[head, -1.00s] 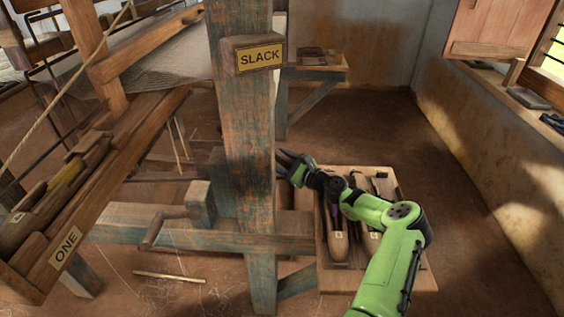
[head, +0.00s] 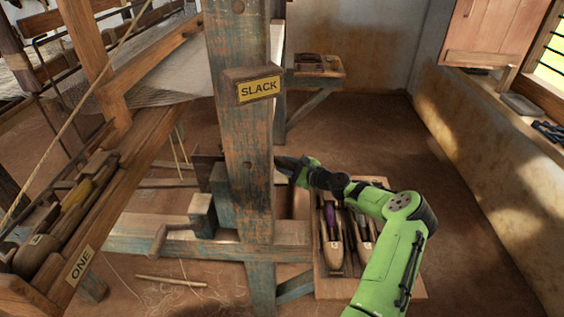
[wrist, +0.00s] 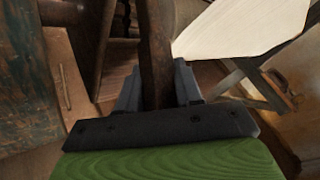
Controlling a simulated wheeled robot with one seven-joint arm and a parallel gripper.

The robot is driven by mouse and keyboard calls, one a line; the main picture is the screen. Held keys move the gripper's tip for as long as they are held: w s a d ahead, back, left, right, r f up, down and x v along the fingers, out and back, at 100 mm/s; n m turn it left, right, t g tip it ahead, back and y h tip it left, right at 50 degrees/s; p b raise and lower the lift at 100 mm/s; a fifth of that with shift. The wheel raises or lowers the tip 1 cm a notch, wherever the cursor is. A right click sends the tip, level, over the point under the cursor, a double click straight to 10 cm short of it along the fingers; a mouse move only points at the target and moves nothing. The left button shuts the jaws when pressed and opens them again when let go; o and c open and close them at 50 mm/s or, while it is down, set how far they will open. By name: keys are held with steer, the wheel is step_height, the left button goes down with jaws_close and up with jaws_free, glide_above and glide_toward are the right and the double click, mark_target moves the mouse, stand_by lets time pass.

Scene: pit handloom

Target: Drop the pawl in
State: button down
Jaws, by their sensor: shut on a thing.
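In the wrist view, a dark brown wooden bar (wrist: 155,60), apparently the pawl, stands between the two fingers of my gripper (wrist: 157,88). The fingers are shut on it, and its far end runs up out of the picture. In the head view, my gripper (head: 281,163) is at the right edge of the worn blue-brown post (head: 247,140) marked SLACK (head: 259,90). The held bar cannot be made out there. Any seat for the pawl is hidden behind the post or cannot be told.
A wooden tray (head: 330,289) with several tools lies on the floor below my arm. A wooden crank (head: 160,238) is on the low beam left of the post. A wall shelf (head: 318,72) stands behind. The floor toward the right wall is clear.

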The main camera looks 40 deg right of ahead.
steer(key=r+p, duration=0.1)
steer(key=r+g+p, duration=0.1)
steer(key=r+p, duration=0.1)
steer(key=shift+s+d+r+n+g+h, duration=0.15)
steer(key=shift+s+d+n+g+h, duration=0.15)
steer(key=shift+d+n, duration=0.1)
steer(key=shift+d+p, duration=0.15)
steer(key=shift+p, duration=0.3)
steer(key=c, duration=0.8)
jaws_free()
steer(key=shift+s, duration=0.1)
steer(key=shift+c, duration=0.2)
